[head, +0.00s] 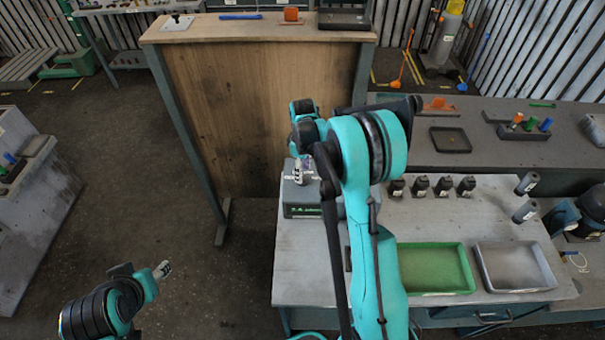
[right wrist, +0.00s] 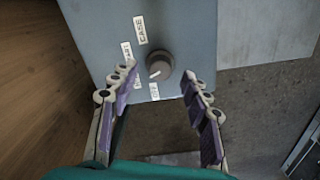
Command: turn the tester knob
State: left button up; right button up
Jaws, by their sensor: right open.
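The tester (head: 302,211) is a grey box at the left end of the light work table. Its round brown-grey knob (right wrist: 159,66) shows in the right wrist view, with white labels around it, one reading CASE. A pale mark on the knob points down and left in that view. My right gripper (head: 300,173) is over the tester in the head view. In the right wrist view (right wrist: 160,78) its purple-padded fingers are open on both sides of the knob, with gaps to it. My left gripper (head: 161,270) is at the lower left, away from the table; its opening is unclear.
A green tray (head: 436,291) and a grey tray (head: 545,291) lie at the table's front right. Several small black parts (head: 420,186) stand along its back edge. A tall wooden-panelled bench (head: 240,110) stands behind the tester.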

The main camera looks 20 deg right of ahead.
jog(key=shift+f, duration=1.05)
grip_shut()
jog(key=m+b, duration=0.2)
jog(key=m, duration=0.2)
jog(key=shift+f+b, duration=0.1)
jog(key=shift+b, duration=0.3)
jog(key=shift+m+b, duration=0.9)
jog(key=shift+m, duration=1.5)
grip_release()
